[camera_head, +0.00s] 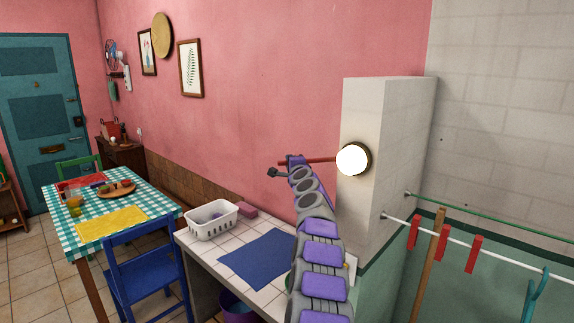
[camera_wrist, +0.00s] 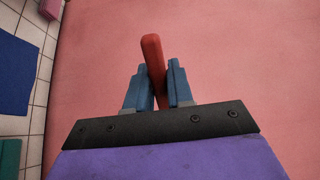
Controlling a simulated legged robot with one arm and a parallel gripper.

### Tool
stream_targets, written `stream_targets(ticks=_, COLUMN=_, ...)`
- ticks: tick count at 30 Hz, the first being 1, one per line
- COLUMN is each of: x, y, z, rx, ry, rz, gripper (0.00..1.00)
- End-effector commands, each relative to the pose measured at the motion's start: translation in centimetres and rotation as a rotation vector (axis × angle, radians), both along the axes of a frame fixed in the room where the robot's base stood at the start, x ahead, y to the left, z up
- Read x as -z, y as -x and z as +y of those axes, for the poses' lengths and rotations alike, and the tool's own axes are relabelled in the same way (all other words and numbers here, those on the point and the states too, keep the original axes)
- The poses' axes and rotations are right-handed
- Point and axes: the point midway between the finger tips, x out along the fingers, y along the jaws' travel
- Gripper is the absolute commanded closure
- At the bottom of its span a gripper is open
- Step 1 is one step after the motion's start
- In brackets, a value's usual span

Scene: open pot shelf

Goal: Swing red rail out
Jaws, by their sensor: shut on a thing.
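The red rail (camera_head: 321,160) shows in the head view as a thin bar running left from the white wall block, against the pink wall. My gripper (camera_head: 284,170) is at its left part, at the end of my purple and grey arm. In the wrist view the red rail (camera_wrist: 153,62) stands between the two blue fingers of my gripper (camera_wrist: 158,85), its rounded end reaching past the fingertips. The fingers are shut on it. Where the rail joins the block is partly hidden behind the round lamp.
A lit round lamp (camera_head: 353,159) sits on the white block (camera_head: 388,130). Below is a tiled counter with a blue mat (camera_head: 258,258) and a white basket (camera_head: 212,219). A green rail (camera_head: 490,220) and a white rail (camera_head: 400,220) with red clips are at right.

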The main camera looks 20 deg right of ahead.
Motion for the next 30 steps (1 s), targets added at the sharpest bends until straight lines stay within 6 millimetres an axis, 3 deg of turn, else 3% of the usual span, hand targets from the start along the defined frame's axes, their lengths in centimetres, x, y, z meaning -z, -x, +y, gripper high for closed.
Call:
stream_targets(ticks=2, x=0.6, y=0.0, z=-0.2, rx=0.002, ry=0.0, rz=0.008, gripper=1.0)
stream_targets(ticks=3, x=0.6, y=0.0, z=-0.2, rx=0.002, ry=0.0, rz=0.008, gripper=0.76)
stream_targets(ticks=9, x=0.3, y=0.1, z=-0.1, rx=0.001, ry=0.001, rz=0.004, gripper=0.57)
stream_targets(ticks=20, x=-0.2, y=0.5, z=0.3, rx=0.0, ry=0.002, rz=-0.002, gripper=0.57)
stream_targets(ticks=30, x=-0.2, y=3.0, z=0.6, rx=-0.002, ry=-0.003, rz=-0.004, gripper=0.57)
